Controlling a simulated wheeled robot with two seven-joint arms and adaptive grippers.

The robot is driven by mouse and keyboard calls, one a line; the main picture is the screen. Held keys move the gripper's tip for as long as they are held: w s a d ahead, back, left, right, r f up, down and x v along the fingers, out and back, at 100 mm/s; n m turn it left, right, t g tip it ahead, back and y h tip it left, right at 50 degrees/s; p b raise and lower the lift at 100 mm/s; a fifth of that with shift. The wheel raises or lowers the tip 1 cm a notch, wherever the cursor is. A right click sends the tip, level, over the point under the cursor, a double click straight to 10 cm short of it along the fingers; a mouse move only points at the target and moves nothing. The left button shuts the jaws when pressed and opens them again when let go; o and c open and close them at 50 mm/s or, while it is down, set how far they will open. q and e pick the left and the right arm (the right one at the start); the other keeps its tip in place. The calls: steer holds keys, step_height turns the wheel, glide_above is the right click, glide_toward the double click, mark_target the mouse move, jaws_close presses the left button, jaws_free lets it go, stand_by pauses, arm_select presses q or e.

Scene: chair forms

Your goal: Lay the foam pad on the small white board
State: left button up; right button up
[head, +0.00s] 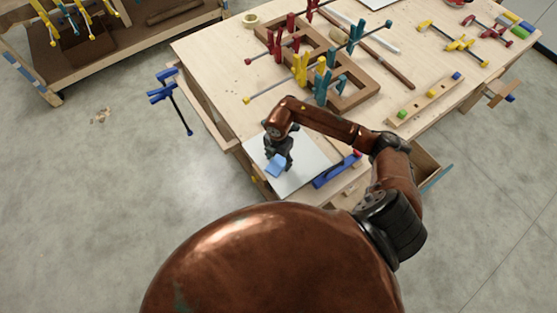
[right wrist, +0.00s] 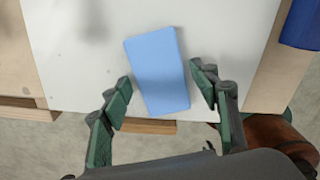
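The foam pad (right wrist: 158,70) is a light blue block lying on the white board, turned slightly. It also shows in the head view (head: 276,167), partly hidden by the gripper. The small white board (right wrist: 75,60) lies flat at the near corner of the workbench, and its bare surface shows in the head view (head: 300,168). My right gripper (right wrist: 168,92) is open over the near part of the pad, one finger on each side, with gaps between the fingers and the pad. In the head view it points down at the pad (head: 280,158). My left gripper is not in view.
A blue clamp (head: 337,170) lies along the board's right edge. A wooden frame (head: 345,95) with several coloured clamps stands farther back on the workbench (head: 225,75). A wooden strip with coloured blocks (head: 430,99) lies at the right. The bench's near edge is close.

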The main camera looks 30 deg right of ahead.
mark_target(279, 163)
steer(key=shift+o, duration=0.7)
steer(key=shift+r, duration=0.2)
step_height(279, 163, up, 12)
steer(key=shift+f, duration=0.2)
